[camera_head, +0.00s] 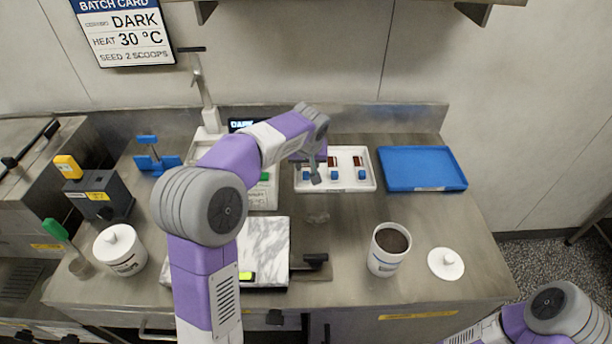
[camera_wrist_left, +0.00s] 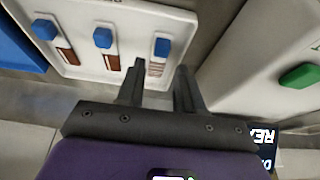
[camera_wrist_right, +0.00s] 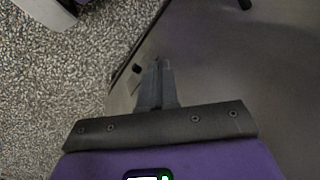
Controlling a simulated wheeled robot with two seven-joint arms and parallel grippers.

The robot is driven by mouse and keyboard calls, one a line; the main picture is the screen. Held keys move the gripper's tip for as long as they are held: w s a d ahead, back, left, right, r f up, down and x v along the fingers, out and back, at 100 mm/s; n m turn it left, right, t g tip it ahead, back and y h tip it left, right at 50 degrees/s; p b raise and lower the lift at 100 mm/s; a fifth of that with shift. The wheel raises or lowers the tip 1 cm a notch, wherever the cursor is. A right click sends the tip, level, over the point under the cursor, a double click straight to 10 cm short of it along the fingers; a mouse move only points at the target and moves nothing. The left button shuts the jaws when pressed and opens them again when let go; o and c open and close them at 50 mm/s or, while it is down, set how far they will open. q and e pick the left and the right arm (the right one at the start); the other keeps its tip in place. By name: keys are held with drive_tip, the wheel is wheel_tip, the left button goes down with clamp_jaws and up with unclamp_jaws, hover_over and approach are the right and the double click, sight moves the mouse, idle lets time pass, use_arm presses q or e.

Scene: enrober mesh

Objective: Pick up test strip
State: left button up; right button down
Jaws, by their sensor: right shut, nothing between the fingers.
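The middle strip (camera_head: 334,175) and the right strip (camera_head: 361,174) show clearly in the head view; the left one is partly behind my left gripper (camera_head: 312,172). In the left wrist view, the nearest strip (camera_wrist_left: 160,50) lies just beyond and between the tips of my left gripper (camera_wrist_left: 160,80). That gripper is open and empty, over the tray's left part. My right gripper (camera_wrist_right: 157,80) is shut and empty, seen in the right wrist view.
A blue tray (camera_head: 422,168) lies right of the white tray. An open jar of dark contents (camera_head: 388,250) and a white lid (camera_head: 446,264) stand at the front right. A marble slab (camera_head: 266,240) lies left of centre. A white lidded pot (camera_head: 119,250) stands further left.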

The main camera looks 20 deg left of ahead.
sight(306, 174)
use_arm(q)
drive_tip(key=b+x, duration=0.2)
drive_tip(key=x, duration=0.3)
drive_tip(key=shift+a+f, duration=0.1)
drive_tip(key=shift+f, duration=0.25)
drive_tip(key=shift+r, duration=0.1)
clamp_jaws()
